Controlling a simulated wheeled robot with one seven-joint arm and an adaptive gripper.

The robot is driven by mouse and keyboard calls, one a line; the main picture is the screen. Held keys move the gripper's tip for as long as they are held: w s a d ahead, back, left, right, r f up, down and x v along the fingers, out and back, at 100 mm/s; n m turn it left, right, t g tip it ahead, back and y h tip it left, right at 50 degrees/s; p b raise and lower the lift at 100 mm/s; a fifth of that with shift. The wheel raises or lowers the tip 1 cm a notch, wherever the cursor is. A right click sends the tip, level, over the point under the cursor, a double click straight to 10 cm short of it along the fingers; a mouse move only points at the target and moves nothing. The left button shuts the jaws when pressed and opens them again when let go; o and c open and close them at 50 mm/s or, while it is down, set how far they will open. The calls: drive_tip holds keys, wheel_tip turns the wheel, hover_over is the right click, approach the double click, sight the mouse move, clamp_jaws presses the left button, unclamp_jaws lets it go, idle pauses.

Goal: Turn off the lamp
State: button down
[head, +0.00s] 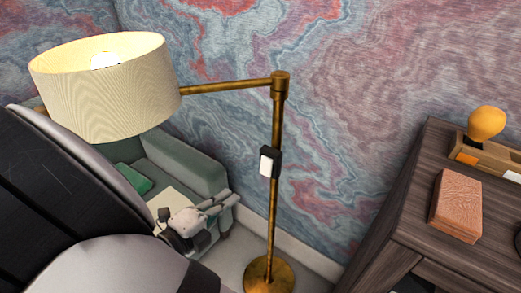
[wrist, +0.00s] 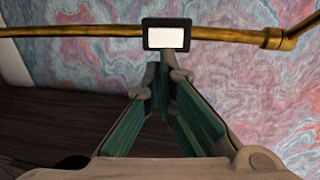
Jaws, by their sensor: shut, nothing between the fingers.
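The floor lamp has a cream shade (head: 105,90) with a bright, lit bulb (head: 106,60) inside. Its brass pole (head: 275,210) stands upright on a round base (head: 269,277), and a brass arm holds the shade. A black switch box with a white rocker (head: 266,164) sits on the pole. In the wrist view the switch (wrist: 167,36) is just beyond my fingertips, with the pole running across the picture. My gripper (head: 234,200) is shut and empty, to the left of and below the switch in the head view. The wrist view shows its fingertips (wrist: 161,65) together; contact with the switch cannot be told.
A grey-green sofa (head: 185,163) with a green cushion (head: 133,181) stands behind my arm. At right, a dark wooden desk (head: 405,220) bears a reddish wooden block (head: 456,205) and an orange bulb-shaped object (head: 487,122). A marbled wall is behind the lamp.

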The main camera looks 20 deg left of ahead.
sight(265, 170)
drive_tip(key=x, duration=1.2)
drive_tip(key=shift+w+f+b, duration=0.1)
drive_tip(key=shift+b, duration=0.2)
drive_tip(key=shift+d, duration=0.1)
drive_tip(key=shift+w+d+f+t, duration=0.1)
drive_tip(key=shift+w+f+t, duration=0.15)
drive_tip(key=shift+w+t, duration=0.05)
drive_tip(key=shift+r, duration=0.1)
drive_tip(key=shift+s, duration=0.1)
drive_tip(key=f+p+v, duration=0.1)
drive_tip(key=f+v, duration=0.1)
drive_tip(key=v, duration=1.1)
drive_tip(key=shift+s+a+f, duration=0.3)
drive_tip(key=shift+s+f, duration=0.05)
drive_tip(key=shift+s, duration=0.1)
